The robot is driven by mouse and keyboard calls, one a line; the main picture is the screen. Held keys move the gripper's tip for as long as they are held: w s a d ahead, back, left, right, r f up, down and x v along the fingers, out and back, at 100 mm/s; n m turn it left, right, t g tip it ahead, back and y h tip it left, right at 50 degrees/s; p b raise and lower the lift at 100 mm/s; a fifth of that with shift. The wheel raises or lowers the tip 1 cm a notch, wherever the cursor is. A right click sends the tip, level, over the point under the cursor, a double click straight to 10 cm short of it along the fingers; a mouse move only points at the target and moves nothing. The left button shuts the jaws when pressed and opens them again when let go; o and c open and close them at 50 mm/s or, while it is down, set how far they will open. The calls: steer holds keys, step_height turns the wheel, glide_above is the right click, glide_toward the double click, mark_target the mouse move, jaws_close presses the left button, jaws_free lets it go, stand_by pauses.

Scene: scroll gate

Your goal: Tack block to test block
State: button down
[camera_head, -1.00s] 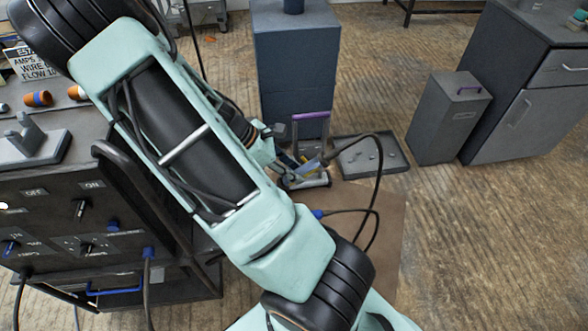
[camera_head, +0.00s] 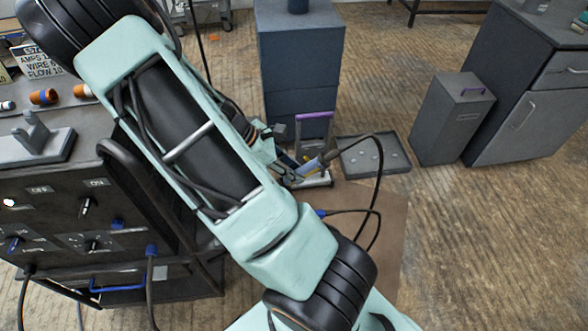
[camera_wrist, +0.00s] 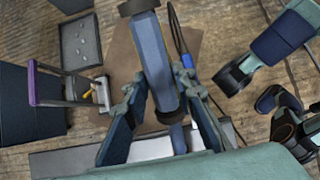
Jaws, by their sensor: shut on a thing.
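My gripper (camera_wrist: 158,112) is shut on a blue-grey, handle-like tool (camera_wrist: 152,55) with dark collars, which lies between its two fingers in the wrist view. In the head view my gripper (camera_head: 291,176) is small and partly hidden by my arm, close to a small stand with a purple handle (camera_head: 314,115). The stand also shows at the left of the wrist view, with a yellow item (camera_wrist: 91,95) by it. I cannot clearly make out the block or the test block.
A shallow grey tray (camera_head: 350,160) lies on the floor beyond the stand. A dark blue cabinet (camera_head: 300,70) and a grey bin (camera_head: 450,115) stand behind. A dark control panel (camera_head: 60,195) is at left. A brown mat (camera_head: 385,215) lies under the cables.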

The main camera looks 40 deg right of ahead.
mark_target(324, 158)
steer(key=shift+a+f, duration=0.1)
stand_by(0.6)
steer(key=shift+w+a+f, duration=0.2)
steer(key=shift+a, duration=0.05)
steer(key=shift+a+f, duration=0.1)
stand_by(0.9)
steer(key=shift+s+d+r+p, duration=0.7)
steer(key=shift+d+r+p, duration=0.15)
steer(key=shift+d+r, duration=0.25)
steer(key=shift+s+d+r+p, duration=0.65)
steer(key=shift+d+r+p, duration=0.2)
steer(key=shift+d, duration=0.35)
steer(key=shift+s+d+r+p, duration=0.7)
steer(key=shift+d+r+p, duration=0.1)
steer(key=shift+d+r, duration=0.3)
